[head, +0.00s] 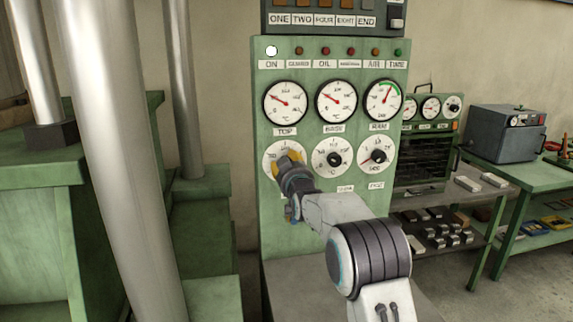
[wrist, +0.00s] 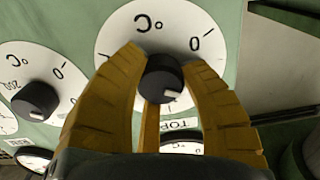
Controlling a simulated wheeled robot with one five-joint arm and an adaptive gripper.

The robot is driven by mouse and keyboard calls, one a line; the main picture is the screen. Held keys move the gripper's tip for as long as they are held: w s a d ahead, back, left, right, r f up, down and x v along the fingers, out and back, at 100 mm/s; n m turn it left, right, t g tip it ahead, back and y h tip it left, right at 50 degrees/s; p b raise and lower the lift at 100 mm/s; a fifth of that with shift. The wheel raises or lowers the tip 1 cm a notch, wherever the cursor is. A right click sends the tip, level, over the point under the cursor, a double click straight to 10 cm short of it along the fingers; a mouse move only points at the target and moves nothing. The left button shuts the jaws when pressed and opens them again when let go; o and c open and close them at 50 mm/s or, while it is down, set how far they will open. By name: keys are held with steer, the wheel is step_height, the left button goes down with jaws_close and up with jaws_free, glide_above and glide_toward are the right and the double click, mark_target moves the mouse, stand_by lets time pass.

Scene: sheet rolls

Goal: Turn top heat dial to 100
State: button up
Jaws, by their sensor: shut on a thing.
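The top heat dial is a white round plate (head: 270,152) at the left of a row of three dials, under the gauge labelled TOP (head: 285,131). Its black knob (wrist: 163,76) shows in the wrist view, which is upside down. A pale mark on the knob sits at its lower right there, toward the TOP label (wrist: 180,124). My gripper (head: 291,160) is at this dial, with its yellow fingers (wrist: 160,74) shut around the knob. In the head view the gripper hides the knob and part of the scale, so I cannot read the set value.
The middle dial (head: 333,157) and right dial (head: 375,157) sit close to the right on the green panel (head: 325,220). Three gauges are above them, and a white lamp (head: 271,51) shows over ON. A steel column (head: 115,150) stands at left.

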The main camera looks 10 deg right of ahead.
steer(key=shift+r, duration=0.2)
steer(key=shift+c, duration=1)
